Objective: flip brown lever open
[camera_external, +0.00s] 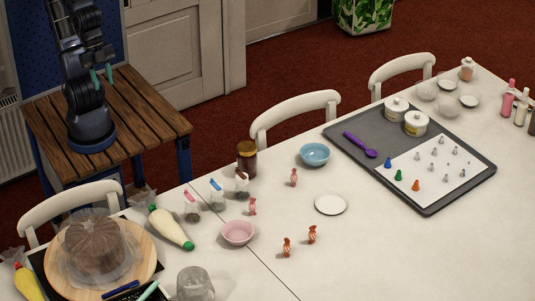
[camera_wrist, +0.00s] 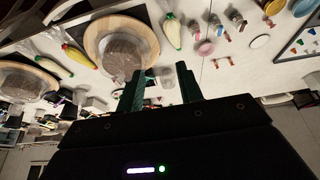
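Several small clear containers with coloured tops stand in a row on the white table: one pinkish-red (camera_external: 191,205), one blue (camera_external: 217,193), and one with a dark brownish top (camera_external: 242,184). The brown lever looks to be on this last container, but it is too small to tell its position. The row also shows at the top of the wrist view, with the dark-topped container (camera_wrist: 236,17) at its right. My gripper (camera_external: 102,75) is above the wooden side table, far from the containers. In the wrist view its green fingers (camera_wrist: 165,72) are apart, with nothing held.
A brown-lidded jar (camera_external: 247,159) stands close behind the dark-topped container. A pink bowl (camera_external: 238,233), a piping bag (camera_external: 171,228), wrapped candies (camera_external: 253,206) and a blue bowl (camera_external: 315,154) are nearby. A covered cake stands on a wooden turntable (camera_external: 143,262). White chairs (camera_external: 294,116) line the table's far side.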

